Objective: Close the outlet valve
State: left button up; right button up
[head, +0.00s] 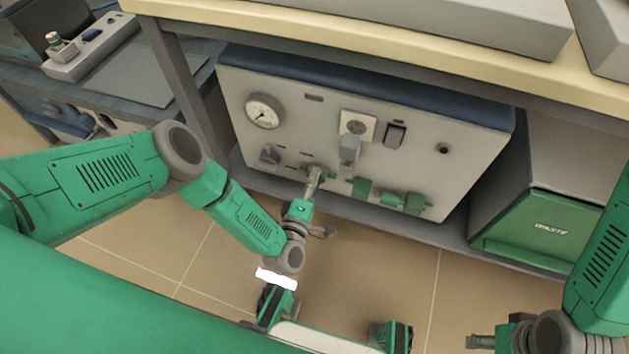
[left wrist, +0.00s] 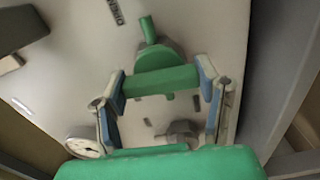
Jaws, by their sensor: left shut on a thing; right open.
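A light grey panel unit (head: 290,120) sits on the shelf under the bench, with a row of valves along its lower front. My left gripper (head: 314,178) reaches up to a green valve handle (head: 318,168) on the panel's lower left part. In the left wrist view the green bar handle (left wrist: 160,82) lies between the fingers of my left gripper (left wrist: 162,92), which is shut on it. My right gripper (head: 480,342) is open at the lower right, away from the panel, partly cut off.
A pressure gauge (head: 263,112) is at the panel's upper left. Other green valves (head: 362,188) and (head: 405,202) handles stick out to the right of the held one. A green-fronted waste bin (head: 540,230) stands to the right. The tiled floor (head: 380,265) before the panel is clear.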

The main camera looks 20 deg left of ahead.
pick_arm(q)
jog(key=shift+a+f+n, duration=0.2)
jog(key=shift+a+n, duration=0.05)
jog(key=shift+n, duration=0.25)
jog(key=o, duration=1.2)
jog(key=shift+c, duration=0.2)
jog(key=shift+s, duration=0.1)
jog(key=s, duration=1.1)
jog(key=shift+s+a, duration=0.15)
jog(key=shift+s, duration=0.25)
